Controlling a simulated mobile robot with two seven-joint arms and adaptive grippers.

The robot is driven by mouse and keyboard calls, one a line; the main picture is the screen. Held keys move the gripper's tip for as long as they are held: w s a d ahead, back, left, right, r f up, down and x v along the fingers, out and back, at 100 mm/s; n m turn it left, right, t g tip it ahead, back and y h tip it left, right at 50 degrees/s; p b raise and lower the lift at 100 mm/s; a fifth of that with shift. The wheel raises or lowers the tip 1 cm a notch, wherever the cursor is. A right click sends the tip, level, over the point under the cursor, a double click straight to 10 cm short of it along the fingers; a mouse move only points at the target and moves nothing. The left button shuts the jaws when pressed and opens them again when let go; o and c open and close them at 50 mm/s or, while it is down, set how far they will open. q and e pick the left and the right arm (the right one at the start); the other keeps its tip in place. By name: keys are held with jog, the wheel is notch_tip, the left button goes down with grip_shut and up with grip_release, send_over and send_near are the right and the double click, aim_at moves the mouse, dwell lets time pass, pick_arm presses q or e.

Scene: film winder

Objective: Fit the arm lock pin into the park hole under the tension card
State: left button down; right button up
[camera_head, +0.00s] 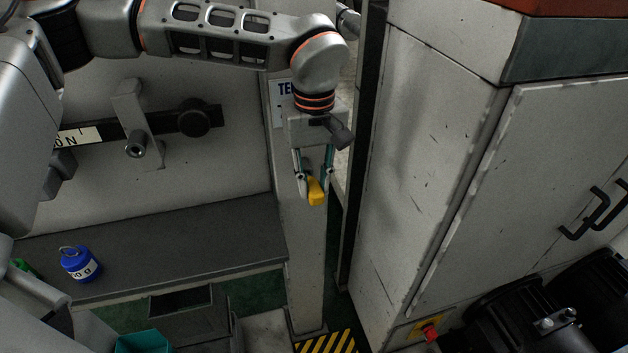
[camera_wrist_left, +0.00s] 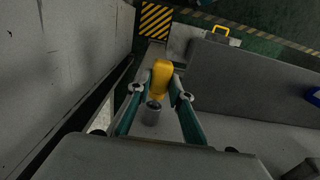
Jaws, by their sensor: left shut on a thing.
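My left gripper (camera_head: 314,168) is shut on the yellow-handled arm lock pin (camera_head: 316,190), in front of the pale upright post. The yellow part also shows in the left wrist view (camera_wrist_left: 161,76), between the teal fingers (camera_wrist_left: 156,96). A short grey metal cylinder (camera_wrist_left: 152,113) shows just behind it; I cannot tell whether it belongs to the pin or the post. The tension card (camera_head: 281,101) is on the post, left of my gripper and mostly covered by my arm. The park hole cannot be made out. My right gripper is not in view.
A black bar with a knob (camera_head: 196,117) and a bracket with a metal bush (camera_head: 136,148) are on the left panel. A blue weight (camera_head: 80,263) stands on the dark shelf (camera_head: 190,240). A tall cabinet (camera_head: 440,150) stands close on the right.

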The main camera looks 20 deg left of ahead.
pick_arm(q)
jog(key=shift+p, duration=0.3)
jog(key=shift+w+r, duration=0.1)
jog(key=shift+w, duration=0.05)
jog(key=shift+w+a+p, duration=0.5)
jog(key=shift+w+p, duration=0.1)
jog(key=shift+w, duration=0.05)
jog(key=c, duration=1.7)
grip_release()
notch_tip(320, 180, up, 12)
jog(key=shift+f, duration=0.1)
